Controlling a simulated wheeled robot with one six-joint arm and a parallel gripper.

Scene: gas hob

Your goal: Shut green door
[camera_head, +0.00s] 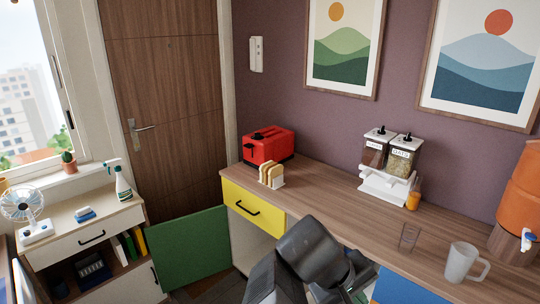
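The green door (190,248) stands open at the lower middle-left, swung out from the cabinet under the yellow drawer (252,208). Its flat face shows toward me, and its right edge meets the cabinet's front left side. The pale cabinet opening (250,245) shows to the right of the door, partly hidden by my dark arm. My arm rises from the bottom edge, right of the green door and apart from it in the picture. I cannot make out my gripper's fingers.
A blue panel (400,289) shows below the counter at lower right. The wooden counter (330,197) carries a red toaster (267,147), dispensers (390,155) and a frosted mug (463,263). A low shelf unit (85,240) stands left of the green door, close to it.

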